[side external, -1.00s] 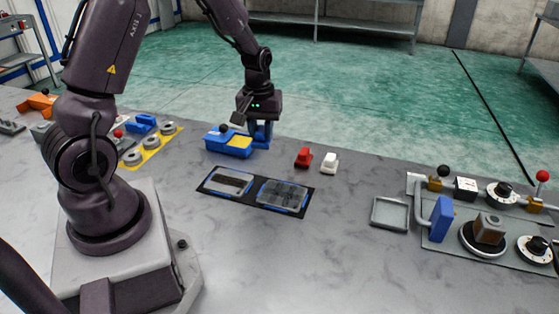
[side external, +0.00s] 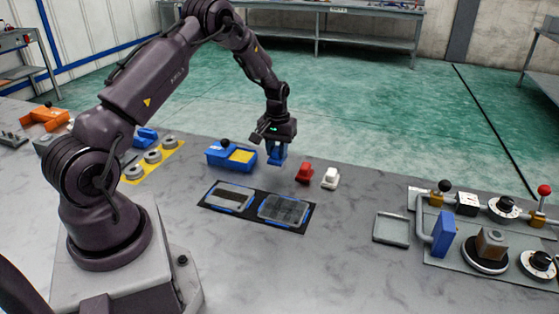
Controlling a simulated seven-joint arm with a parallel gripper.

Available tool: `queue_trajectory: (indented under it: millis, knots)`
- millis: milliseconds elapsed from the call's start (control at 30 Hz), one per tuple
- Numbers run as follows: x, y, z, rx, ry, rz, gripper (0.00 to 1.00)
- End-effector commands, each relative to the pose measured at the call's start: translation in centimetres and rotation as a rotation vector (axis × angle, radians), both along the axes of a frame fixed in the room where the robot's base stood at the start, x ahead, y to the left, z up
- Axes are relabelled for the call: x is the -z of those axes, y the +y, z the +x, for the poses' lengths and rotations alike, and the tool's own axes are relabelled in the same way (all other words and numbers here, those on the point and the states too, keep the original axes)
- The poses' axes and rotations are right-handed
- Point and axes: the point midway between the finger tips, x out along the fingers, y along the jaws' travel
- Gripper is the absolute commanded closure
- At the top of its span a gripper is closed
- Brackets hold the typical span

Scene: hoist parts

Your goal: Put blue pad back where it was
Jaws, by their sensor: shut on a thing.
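My gripper (side external: 277,157) points down over the grey table, just right of the blue box and left of the red piece. It is shut on a small blue piece (side external: 276,161), which I take to be the blue pad. The blue fingers and the piece are hard to tell apart at this size. I cannot tell whether the piece touches the table. The blue box (side external: 216,163) has a yellow area on top and a black knob. A black mat (side external: 252,214) with two blue-edged clear trays lies in front.
A red piece (side external: 304,174) and a white piece (side external: 330,179) stand right of my gripper. A grey tray (side external: 391,230) and a fixture plate with a blue block (side external: 443,235) and knobs are farther right. A yellow holder with grey rings (side external: 153,157) is at left. Table between mat and tray is clear.

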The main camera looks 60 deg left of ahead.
Motion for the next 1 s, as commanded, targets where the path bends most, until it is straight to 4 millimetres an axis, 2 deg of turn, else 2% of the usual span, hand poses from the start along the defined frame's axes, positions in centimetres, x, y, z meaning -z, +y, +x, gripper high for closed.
queue_trajectory:
  millis: [167,400,833,867,933,1000]
  knots:
    - [1.2,0.5,0.8,0.000,-0.001,0.001,0.94]
    - [4.2,0.7,1.0,0.000,0.000,0.000,0.94]
    - [4.8,0.7,1.1,0.000,-0.001,0.001,0.94]
    - [4.7,0.7,1.1,0.000,-0.001,0.001,0.66]
    - [4.7,0.7,1.1,0.000,-0.001,0.001,0.50]
    - [4.7,0.7,1.1,0.000,-0.001,0.001,0.47]
